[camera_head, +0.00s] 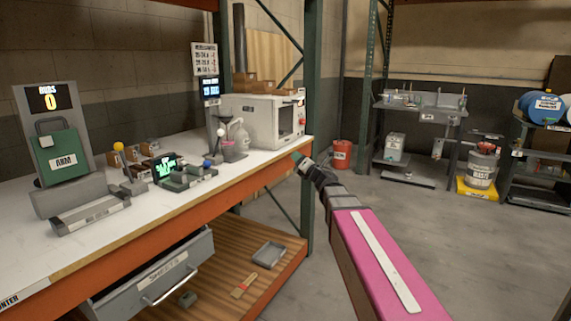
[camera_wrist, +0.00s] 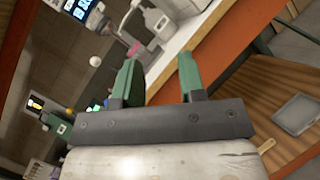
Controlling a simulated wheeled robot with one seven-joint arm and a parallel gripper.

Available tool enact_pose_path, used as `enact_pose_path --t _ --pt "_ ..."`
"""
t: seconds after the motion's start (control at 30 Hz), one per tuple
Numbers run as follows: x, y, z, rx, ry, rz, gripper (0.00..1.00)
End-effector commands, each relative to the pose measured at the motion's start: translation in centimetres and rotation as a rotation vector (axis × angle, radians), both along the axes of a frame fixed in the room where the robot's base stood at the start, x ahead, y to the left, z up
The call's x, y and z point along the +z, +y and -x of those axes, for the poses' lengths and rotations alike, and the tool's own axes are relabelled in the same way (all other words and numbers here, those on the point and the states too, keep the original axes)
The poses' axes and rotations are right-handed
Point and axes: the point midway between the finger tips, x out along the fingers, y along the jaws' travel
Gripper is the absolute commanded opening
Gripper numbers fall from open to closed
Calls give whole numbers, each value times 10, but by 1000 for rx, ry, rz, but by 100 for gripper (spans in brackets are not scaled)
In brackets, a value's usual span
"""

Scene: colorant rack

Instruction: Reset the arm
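My gripper (camera_head: 301,160) is at the end of my pink arm, just off the right front corner of the workbench in the head view. In the wrist view, the two green fingers of my gripper (camera_wrist: 160,78) stand wide apart with nothing between them. The white bench top (camera_wrist: 185,40) and its orange front edge (camera_wrist: 225,40) lie beyond the fingers and appear tilted. In the head view the fingers are small and partly hidden by the wrist.
The workbench (camera_head: 100,240) carries a green device marked ARM (camera_head: 62,155), small equipment and a white oven-like box (camera_head: 265,120). A drawer (camera_head: 160,280) stands open below. A green post (camera_head: 312,80) is close to my gripper. Open floor (camera_head: 440,240) lies right.

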Motion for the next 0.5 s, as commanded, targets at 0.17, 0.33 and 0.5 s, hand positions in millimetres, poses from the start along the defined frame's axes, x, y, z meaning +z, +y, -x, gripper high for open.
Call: enact_pose_path --t 0.17,0.33,0.5 --pt "-60 -58 -2 -244 330 -357 37" --pt "-134 -108 16 -500 635 -732 37" --pt "-214 -143 60 -785 915 -1104 37"
